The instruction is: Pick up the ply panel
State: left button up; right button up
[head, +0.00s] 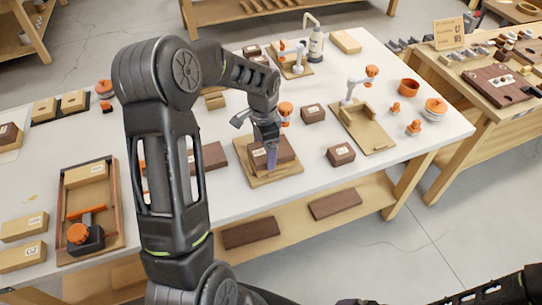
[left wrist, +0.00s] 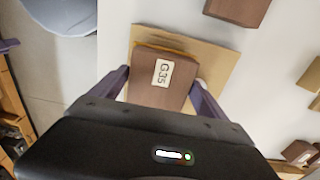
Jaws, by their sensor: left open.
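A dark brown block (head: 285,147) with a white label lies on a tan, plywood-looking board (head: 285,177) near the table's front edge. In the left wrist view the block (left wrist: 172,62) reads "G35" and the tan board (left wrist: 215,50) shows around it. No label names the ply panel; the tan board looks most like it. My left gripper (head: 268,158) is open above the board, pointing down. In the left wrist view its fingers (left wrist: 162,80) stand on either side of the block; contact cannot be told. My right gripper is not in view.
Brown blocks (head: 341,154) stand nearby on the white table (head: 315,185). A second tan board with a clamp-like fixture (head: 372,137) lies to the right. A tray (head: 112,225) with a block and an orange-knobbed tool is at left. A wooden bench (head: 500,117) adjoins at right.

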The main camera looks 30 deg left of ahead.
pick_arm(q)
notch_tip(320, 180, down, 2)
jog(key=shift+f, duration=0.1)
jog(key=shift+c, duration=0.5)
jog(key=c, duration=1.1)
jog(key=shift+r, duration=0.25)
notch_tip(320, 180, up, 18)
jog(key=b, duration=0.1)
jog(key=shift+f+b, duration=0.15)
jog(key=shift+b, duration=0.2)
dwell(0.4)
